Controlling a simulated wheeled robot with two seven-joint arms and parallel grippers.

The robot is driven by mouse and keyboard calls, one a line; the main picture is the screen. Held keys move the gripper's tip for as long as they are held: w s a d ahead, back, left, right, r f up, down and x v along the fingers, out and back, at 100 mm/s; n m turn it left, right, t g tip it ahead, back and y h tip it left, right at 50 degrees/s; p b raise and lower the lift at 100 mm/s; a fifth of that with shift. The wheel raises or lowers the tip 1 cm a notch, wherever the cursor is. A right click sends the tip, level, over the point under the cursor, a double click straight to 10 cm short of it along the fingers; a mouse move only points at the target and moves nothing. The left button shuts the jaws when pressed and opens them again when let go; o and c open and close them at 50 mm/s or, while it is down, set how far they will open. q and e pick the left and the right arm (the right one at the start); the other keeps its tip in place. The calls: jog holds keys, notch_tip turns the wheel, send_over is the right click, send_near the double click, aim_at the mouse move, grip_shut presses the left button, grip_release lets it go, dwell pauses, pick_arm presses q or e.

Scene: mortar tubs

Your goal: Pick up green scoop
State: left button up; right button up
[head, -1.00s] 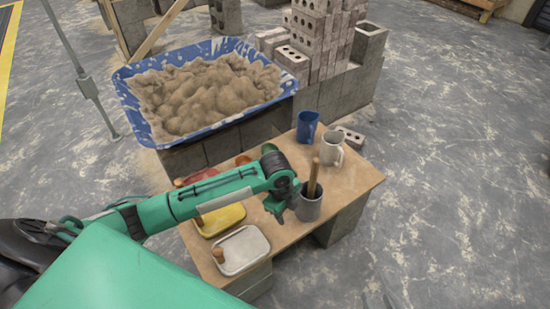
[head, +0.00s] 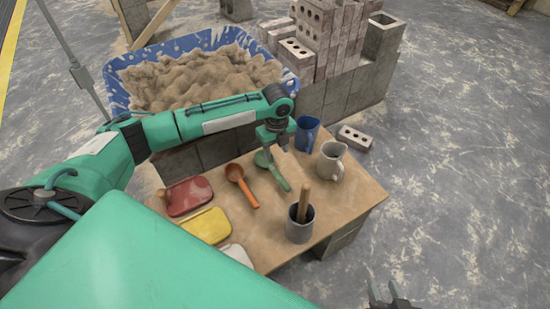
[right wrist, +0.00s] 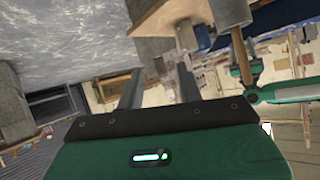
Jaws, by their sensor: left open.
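The green scoop (head: 280,181) lies on the wooden table, its bowl toward the tub and its handle toward the front. My left gripper (head: 272,150) points down over the scoop's bowl end, open, and partly hides it. I cannot tell whether the fingers touch the scoop. My right gripper (head: 392,301) shows only at the bottom edge of the head view, away from the table. In the right wrist view, its two fingers (right wrist: 159,88) stand apart with nothing between them.
An orange scoop (head: 241,183) lies left of the green one. A grey cup with a wooden handle in it (head: 299,227), a grey jug (head: 330,162) and a blue jug (head: 307,136) stand to the right. Red (head: 187,196) and yellow (head: 207,226) trays lie left. A blue tub (head: 118,95) holds mortar behind.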

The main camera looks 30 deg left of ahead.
aim_at(277, 174)
pick_arm(q)
notch_tip(277, 174, down, 8)
jog(key=shift+r+b, duration=0.1)
jog(key=shift+b, duration=0.85)
jog(key=shift+d+f, duration=0.1)
jog(key=shift+f, duration=0.4)
notch_tip(277, 174, down, 4)
jog(key=shift+s+d+f+b, duration=0.1)
jog(key=shift+s+d+b, duration=0.05)
jog(key=shift+b, duration=0.8)
jog(key=shift+f, duration=0.2)
grip_shut()
pick_arm(e)
jog(key=w+r+t+y, duration=0.2)
jog(key=w+r+t, duration=0.2)
jog(key=r+t, duration=0.4)
jog(key=shift+w+a+r, duration=0.15)
jog(key=shift+a+r, duration=0.25)
jog(key=shift+r, duration=0.45)
